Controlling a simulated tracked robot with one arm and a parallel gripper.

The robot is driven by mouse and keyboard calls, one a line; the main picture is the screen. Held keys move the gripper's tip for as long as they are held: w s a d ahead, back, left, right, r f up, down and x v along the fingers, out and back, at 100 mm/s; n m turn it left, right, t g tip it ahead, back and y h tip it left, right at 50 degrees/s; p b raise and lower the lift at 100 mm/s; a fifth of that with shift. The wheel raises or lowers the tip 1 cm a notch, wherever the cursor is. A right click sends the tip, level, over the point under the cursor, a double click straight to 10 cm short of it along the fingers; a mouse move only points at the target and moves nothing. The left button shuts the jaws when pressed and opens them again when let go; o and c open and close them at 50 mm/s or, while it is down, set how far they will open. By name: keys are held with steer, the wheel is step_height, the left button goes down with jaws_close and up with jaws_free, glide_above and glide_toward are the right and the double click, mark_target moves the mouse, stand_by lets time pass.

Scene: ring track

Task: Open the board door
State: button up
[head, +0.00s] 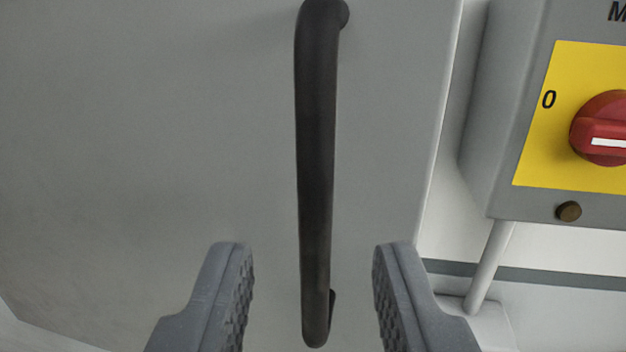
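The board door (180,130) is a flat grey panel that fills the left and middle of the head view. Its right edge shows beside a gap to the wall, and the door looks closed. A black vertical bar handle (317,150) is fixed on it near that edge. My gripper (312,255) is open, with one grey finger on each side of the handle's lower part in the picture. Neither finger visibly touches the handle. How far the fingertips are from the handle in depth, I cannot tell.
A grey switch box (510,120) with a yellow plate and a red rotary knob (602,130) is at the right of the door. A pipe (490,265) runs down below it. A dark stripe (560,280) crosses the pale wall.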

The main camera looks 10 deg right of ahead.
mark_target(315, 237)
steer(key=shift+w+d+p, duration=0.15)
steer(key=shift+w+p, duration=0.05)
steer(key=shift+w, duration=0.65)
steer(key=shift+w+d+p, duration=0.1)
steer(key=shift+w+p, duration=0.1)
steer(key=shift+w, duration=0.6)
